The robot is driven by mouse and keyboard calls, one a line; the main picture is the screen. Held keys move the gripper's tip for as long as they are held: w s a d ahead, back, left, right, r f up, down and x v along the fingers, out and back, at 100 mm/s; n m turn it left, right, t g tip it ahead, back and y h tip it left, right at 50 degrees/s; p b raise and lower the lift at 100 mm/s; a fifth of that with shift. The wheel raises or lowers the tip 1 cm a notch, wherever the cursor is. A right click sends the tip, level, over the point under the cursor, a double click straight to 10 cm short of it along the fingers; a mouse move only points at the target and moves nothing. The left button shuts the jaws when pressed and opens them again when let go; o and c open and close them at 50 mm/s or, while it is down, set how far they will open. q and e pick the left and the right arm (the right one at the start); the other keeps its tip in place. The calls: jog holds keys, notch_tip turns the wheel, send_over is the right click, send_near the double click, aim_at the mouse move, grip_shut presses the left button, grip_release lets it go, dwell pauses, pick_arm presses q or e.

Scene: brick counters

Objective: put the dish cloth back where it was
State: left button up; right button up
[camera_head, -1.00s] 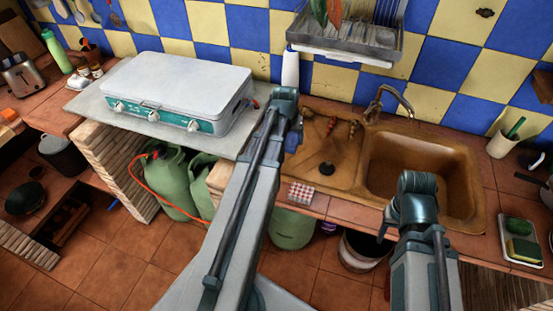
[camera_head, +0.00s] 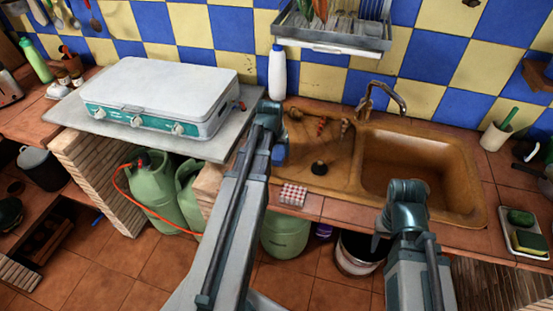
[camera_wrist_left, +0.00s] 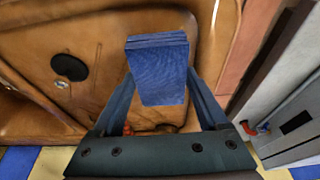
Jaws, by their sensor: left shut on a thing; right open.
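The blue folded cloth (camera_wrist_left: 160,85) is held between the fingers of my left gripper (camera_wrist_left: 160,95) in the left wrist view. In the head view my left gripper (camera_head: 275,150) is over the left part of the brown sink unit (camera_head: 300,165), and a small blue patch of the cloth (camera_head: 279,155) shows beside it. How far the cloth is above the sink unit is hard to tell. A red-and-white checkered item (camera_head: 293,195) lies on the counter's front edge. My right gripper (camera_head: 380,236) is open and empty in front of the sink basin (camera_head: 405,170).
The white stove (camera_head: 160,85) stands left of my left arm. A white bottle (camera_head: 277,75) and the tap (camera_head: 375,95) are at the back, below a dish rack (camera_head: 335,40). A tray with sponges (camera_head: 525,245) is at the right.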

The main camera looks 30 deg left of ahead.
aim_at(276, 152)
pick_arm(q)
jog(key=shift+f+b, duration=1.45)
jog(key=shift+f, duration=0.3)
jog(key=shift+f, duration=0.1)
jog(key=o, duration=1.1)
jog(key=p+v, duration=1.1)
jog(key=v, duration=0.1)
jog(key=shift+s+p, duration=0.1)
jog(key=shift+p, duration=0.2)
